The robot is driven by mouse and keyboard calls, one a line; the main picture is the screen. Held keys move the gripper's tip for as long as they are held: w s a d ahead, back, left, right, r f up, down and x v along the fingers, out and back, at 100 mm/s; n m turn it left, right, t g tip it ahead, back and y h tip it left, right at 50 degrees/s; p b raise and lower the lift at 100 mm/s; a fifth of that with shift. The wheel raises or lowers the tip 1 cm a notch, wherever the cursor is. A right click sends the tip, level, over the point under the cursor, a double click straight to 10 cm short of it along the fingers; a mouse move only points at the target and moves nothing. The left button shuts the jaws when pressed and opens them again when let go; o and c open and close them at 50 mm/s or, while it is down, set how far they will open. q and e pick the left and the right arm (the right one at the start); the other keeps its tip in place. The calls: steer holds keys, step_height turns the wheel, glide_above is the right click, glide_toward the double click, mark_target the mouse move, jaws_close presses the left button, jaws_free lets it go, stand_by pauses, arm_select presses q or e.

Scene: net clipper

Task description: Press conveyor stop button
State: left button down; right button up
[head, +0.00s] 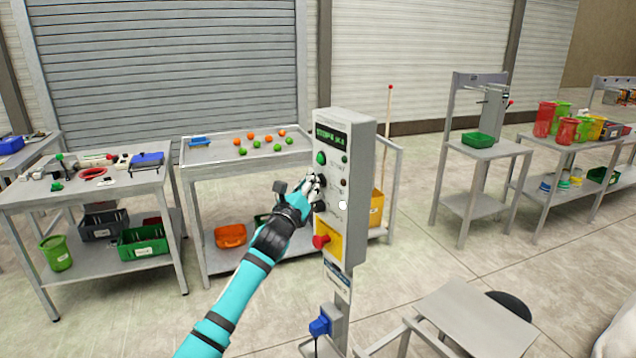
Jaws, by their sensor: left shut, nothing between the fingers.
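A grey control box (352,128) stands upright on a post in the middle of the head view. It has a dark display with green text at the top, a green button (320,158) below it, and a red mushroom button (320,241) on a yellow plate near the bottom. My left gripper (317,186) is shut and empty, at the left side of the box's front, below the green button and above the red one. It hides part of the panel there, and I cannot tell whether it touches a button. My right gripper is not in view.
A table (215,154) with orange and green balls stands behind the box. A workbench (100,190) with tools and bins is at the left. More tables with red and green containers (545,118) are at the right. A grey seat-like surface (470,318) is at the lower right.

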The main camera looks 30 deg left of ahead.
arm_select(q)
steer(key=shift+s+a+p, duration=0.3)
steer(key=shift+s+a, duration=0.05)
steer(key=shift+s, duration=0.4)
steer(key=s, duration=0.1)
steer(key=s+a+p, duration=0.1)
steer(key=s, duration=0.1)
steer(key=s+a, duration=0.1)
steer(key=shift+s+a, duration=0.15)
steer(key=shift+s, duration=0.05)
steer(key=shift+f, duration=0.15)
stand_by(0.8)
